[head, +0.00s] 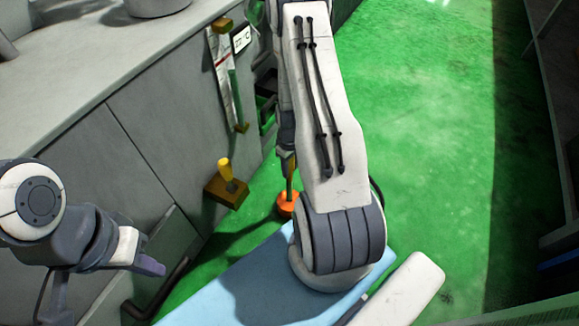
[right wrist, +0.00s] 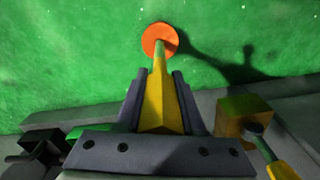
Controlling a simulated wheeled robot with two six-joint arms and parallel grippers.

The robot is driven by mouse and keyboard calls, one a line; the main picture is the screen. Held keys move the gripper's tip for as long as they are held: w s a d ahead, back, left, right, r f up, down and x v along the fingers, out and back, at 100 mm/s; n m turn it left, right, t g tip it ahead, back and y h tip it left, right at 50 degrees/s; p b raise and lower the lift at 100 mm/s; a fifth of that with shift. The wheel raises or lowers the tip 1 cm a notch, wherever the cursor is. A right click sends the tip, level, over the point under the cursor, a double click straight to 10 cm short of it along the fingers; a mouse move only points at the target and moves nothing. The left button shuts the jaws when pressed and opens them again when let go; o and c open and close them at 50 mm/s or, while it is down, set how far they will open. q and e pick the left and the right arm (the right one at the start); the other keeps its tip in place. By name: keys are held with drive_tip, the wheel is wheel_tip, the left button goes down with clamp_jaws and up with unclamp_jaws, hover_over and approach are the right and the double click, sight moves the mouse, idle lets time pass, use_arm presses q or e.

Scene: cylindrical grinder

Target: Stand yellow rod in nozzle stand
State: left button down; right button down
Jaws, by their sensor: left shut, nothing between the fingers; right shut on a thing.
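My right gripper (right wrist: 160,95) is shut on a yellow rod (right wrist: 160,105), which narrows to a thin shaft with an orange disc (right wrist: 160,39) at its far end. In the head view the yellow rod (head: 290,180) hangs roughly upright below my right arm, with the orange disc (head: 287,204) lowest. A brown block (head: 226,189) on the grey cabinet front, left of the disc, carries another yellow-handled piece (head: 226,169). Whether this block is the nozzle stand, I cannot tell. My left gripper (head: 145,265) is shut and empty at the lower left.
A grey cabinet (head: 160,100) with a worktop runs along the left. A holder with brown ends (head: 240,127) and a red-and-white strip hangs on its front. Green floor (head: 430,140) lies open to the right. A light-blue surface (head: 235,285) is at the bottom.

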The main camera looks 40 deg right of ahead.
sight(290, 174)
drive_tip(key=shift+f+b, duration=1.1)
drive_tip(key=shift+f, duration=0.85)
drive_tip(key=shift+c, duration=2.2)
unclamp_jaws()
wheel_tip(290, 174, up, 9)
drive_tip(key=p, duration=0.5)
drive_tip(key=shift+r, duration=0.15)
drive_tip(key=shift+r+p, duration=0.4)
drive_tip(key=shift+r, duration=0.25)
